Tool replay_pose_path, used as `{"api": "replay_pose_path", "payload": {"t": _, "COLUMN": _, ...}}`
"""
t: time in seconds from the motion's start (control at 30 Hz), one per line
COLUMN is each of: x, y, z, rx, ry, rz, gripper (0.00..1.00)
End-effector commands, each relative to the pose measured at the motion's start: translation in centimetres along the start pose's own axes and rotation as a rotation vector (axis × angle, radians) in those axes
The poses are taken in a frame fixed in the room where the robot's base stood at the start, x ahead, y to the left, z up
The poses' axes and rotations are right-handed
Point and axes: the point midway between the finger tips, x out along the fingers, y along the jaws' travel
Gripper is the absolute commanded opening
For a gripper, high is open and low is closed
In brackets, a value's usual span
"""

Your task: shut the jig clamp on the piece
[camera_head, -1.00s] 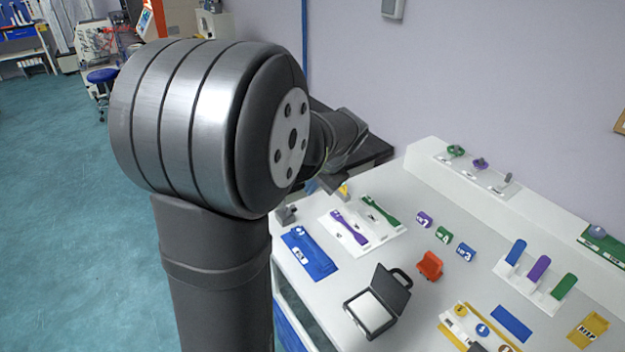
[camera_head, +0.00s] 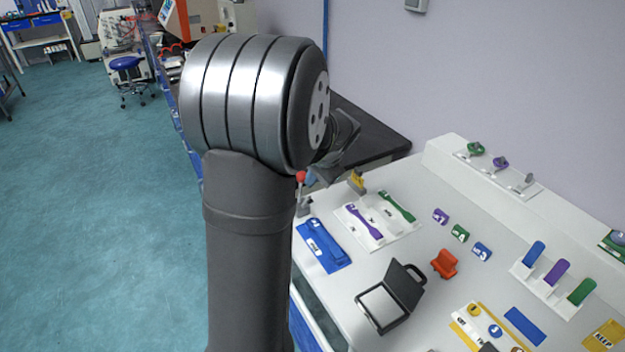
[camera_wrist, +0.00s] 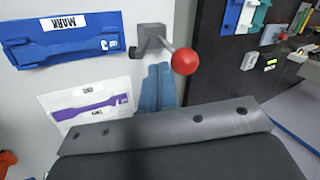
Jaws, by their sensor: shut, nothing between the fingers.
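The jig clamp is a grey block (camera_wrist: 150,40) with a lever ending in a red ball knob (camera_wrist: 185,61). It stands beside the end of the blue jig labelled MARK (camera_wrist: 30,55), and a short black tip points at the jig. In the head view the clamp block (camera_head: 304,208) and red knob (camera_head: 300,176) show just right of my arm. A piece in the jig cannot be told apart from the jig's blue. My gripper's blue fingers (camera_wrist: 158,70) are together and empty, just below the lever, left of the knob. Contact with the lever cannot be told.
A white plate (camera_head: 402,235) holds purple (camera_head: 365,221) and green (camera_head: 397,205) strips. A yellow block (camera_head: 357,182) stands behind it. An open black case (camera_head: 393,297) and an orange-red holder (camera_head: 445,264) are nearer. A dark bench (camera_head: 375,130) borders the table's back left.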

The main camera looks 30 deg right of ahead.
Motion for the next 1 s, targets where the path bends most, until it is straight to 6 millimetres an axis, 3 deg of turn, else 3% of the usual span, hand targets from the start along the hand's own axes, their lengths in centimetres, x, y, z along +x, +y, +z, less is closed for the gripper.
{"api": "replay_pose_path", "payload": {"t": 0.63, "x": 0.2, "y": -1.7, "z": -0.5, "rx": 0.006, "ry": -0.031, "rz": 0.114, "gripper": 0.0}}
{"api": "replay_pose_path", "payload": {"t": 1.0, "x": 1.4, "y": -5.3, "z": -1.5, "rx": 0.025, "ry": -0.106, "rz": 0.374, "gripper": 0.0}}
